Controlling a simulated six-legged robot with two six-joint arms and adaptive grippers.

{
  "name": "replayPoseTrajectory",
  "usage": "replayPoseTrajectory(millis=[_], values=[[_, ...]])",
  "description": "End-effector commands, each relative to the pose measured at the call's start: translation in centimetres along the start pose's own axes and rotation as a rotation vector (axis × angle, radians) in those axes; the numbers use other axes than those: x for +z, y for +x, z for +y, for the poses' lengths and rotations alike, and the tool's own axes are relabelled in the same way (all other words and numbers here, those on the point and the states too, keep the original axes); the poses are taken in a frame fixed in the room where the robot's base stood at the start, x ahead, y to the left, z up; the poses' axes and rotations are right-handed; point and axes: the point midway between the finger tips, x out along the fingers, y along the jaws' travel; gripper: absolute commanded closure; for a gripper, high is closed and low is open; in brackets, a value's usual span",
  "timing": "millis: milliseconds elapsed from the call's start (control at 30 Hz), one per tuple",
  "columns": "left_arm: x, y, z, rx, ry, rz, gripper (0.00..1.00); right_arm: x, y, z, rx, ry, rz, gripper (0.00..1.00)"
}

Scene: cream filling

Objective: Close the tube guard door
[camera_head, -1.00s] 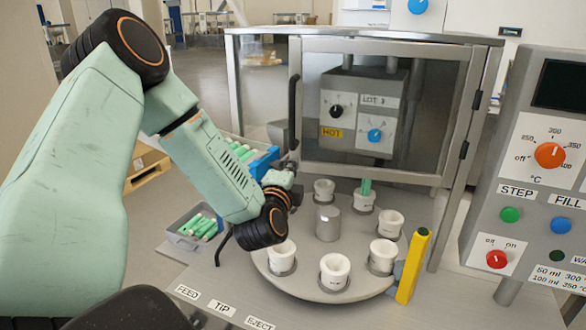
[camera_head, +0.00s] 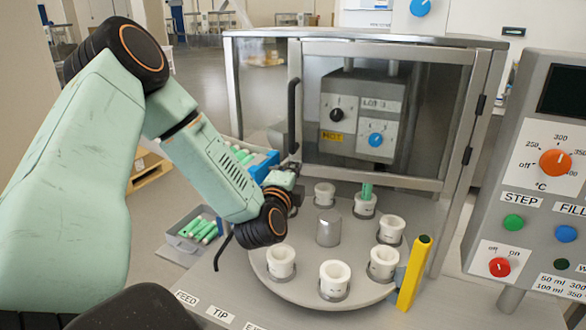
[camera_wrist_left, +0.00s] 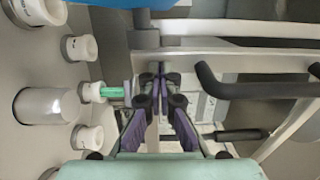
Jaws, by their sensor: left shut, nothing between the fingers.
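The tube guard door (camera_head: 385,48) is a grey metal frame with a clear pane, hinged on its right side. It stands upright behind the turntable; I cannot tell whether it is fully shut. Its black bar handle (camera_head: 292,115) is on the left edge of the door and shows large at right in the left wrist view (camera_wrist_left: 250,88). My left gripper (camera_head: 291,178) is just below the handle, by the door's lower left corner. In the left wrist view its fingers (camera_wrist_left: 160,95) are together and empty, left of the handle. My right gripper is out of view.
A round turntable (camera_head: 300,285) with several white cups is in front of the door; one cup holds a green tube (camera_head: 367,191). A yellow post (camera_head: 414,275) stands at its right. A control panel (camera_head: 540,225) is at far right, and a bin of green tubes (camera_head: 180,250) at left.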

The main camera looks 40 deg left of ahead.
Motion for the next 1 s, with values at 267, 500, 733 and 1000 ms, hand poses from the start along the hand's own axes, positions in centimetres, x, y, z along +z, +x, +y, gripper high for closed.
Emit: replayPoseTrajectory(millis=[267,500,733,1000], values=[[0.3,2.6,-0.3,0.003,0.005,0.066,1.0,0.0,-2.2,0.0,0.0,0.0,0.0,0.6],[0.3,2.8,-0.1,0.003,0.006,0.074,1.0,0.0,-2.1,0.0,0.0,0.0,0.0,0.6],[0.3,2.8,-0.1,0.003,0.006,0.073,1.0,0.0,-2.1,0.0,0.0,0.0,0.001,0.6],[0.2,2.9,-0.1,0.003,0.007,0.075,1.0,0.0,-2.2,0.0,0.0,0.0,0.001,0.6]])
